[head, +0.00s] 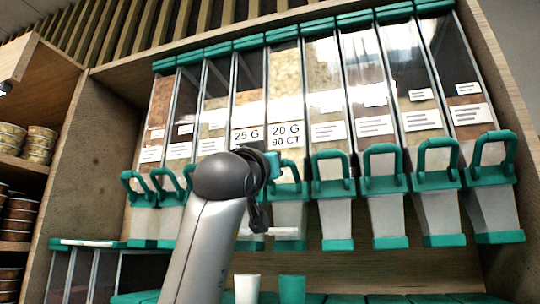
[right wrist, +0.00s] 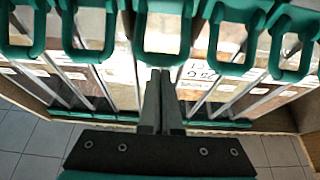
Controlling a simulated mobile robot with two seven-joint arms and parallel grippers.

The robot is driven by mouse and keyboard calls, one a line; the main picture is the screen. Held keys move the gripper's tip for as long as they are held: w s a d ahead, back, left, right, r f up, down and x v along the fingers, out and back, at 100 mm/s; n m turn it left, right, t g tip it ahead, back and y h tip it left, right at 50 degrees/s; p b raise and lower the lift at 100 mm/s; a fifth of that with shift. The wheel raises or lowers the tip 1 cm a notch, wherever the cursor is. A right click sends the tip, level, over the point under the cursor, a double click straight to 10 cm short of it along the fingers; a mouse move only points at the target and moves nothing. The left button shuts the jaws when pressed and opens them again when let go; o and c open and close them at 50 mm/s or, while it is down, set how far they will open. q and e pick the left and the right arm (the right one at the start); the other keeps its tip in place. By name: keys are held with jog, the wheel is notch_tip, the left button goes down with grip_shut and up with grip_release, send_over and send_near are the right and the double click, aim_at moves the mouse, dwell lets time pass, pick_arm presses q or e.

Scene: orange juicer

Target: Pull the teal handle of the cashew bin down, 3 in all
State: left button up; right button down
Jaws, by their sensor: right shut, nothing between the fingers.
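Clear bins with teal lids and teal loop handles stand in a row in the head view. The middle bin (head: 284,75) holds pale, beige pieces and carries a "20 G 90 CT" label; I cannot tell for sure that they are cashews. Its teal handle (head: 298,170) is partly hidden by my arm. My right gripper, at the middle of the right wrist view (right wrist: 160,78), is shut and empty. Its fingertips lie at the lower edge of a teal handle loop (right wrist: 163,52); contact cannot be told. My left gripper is out of view.
A bin labelled "25 G" (head: 248,92) stands just left of the middle one. A white cup (head: 247,289) and a teal cup (head: 292,289) stand below the spouts. Wooden shelves with stacked tins (head: 38,146) are at the left. Neighbouring handles are close on both sides.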

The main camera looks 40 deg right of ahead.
pick_arm(q)
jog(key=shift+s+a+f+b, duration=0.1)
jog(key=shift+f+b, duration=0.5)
jog(key=shift+b, duration=0.2)
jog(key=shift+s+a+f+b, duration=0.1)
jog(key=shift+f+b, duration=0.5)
jog(key=shift+b, duration=0.2)
pick_arm(e)
jog(key=v, duration=1)
jog(key=shift+r, duration=0.15)
jog(key=shift+s, duration=0.1)
